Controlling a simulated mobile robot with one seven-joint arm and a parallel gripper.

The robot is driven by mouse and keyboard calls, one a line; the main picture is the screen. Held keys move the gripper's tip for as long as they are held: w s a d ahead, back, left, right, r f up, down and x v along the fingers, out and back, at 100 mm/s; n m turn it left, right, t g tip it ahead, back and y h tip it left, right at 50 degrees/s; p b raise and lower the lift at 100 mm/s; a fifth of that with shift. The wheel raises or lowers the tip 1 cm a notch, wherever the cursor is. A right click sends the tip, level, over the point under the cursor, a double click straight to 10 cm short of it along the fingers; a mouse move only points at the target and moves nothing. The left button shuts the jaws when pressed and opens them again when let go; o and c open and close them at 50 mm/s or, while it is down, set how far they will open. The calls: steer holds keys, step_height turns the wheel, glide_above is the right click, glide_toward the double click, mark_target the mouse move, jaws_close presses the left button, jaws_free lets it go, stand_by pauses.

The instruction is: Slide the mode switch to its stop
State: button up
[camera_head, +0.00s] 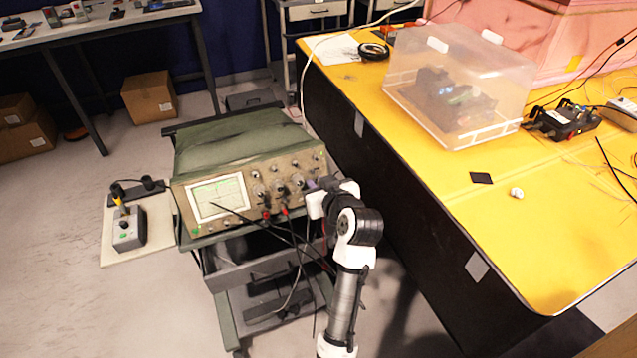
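An oscilloscope (184,203) with a lit screen stands on a dark cart, its front panel of knobs facing me. I cannot make out a mode switch on the panel; it is too small or hidden behind my arm. My gripper (313,188) is at the right end of the panel, close to it or touching it. Its fingertips are small and partly hidden, so I cannot tell whether they are open or shut. A grey control box (129,236) with a green button and a dark knob sits on a pale board left of the oscilloscope.
Black leads (299,262) hang from the panel beside my arm. A yellow-topped bench (430,170) stands close on the right, with a clear plastic box (415,65), a black device (563,120) and loose wires. Open floor lies to the left.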

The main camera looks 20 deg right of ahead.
jaws_close()
steer(key=shift+d, duration=0.45)
jaws_free()
steer(key=shift+s, duration=0.1)
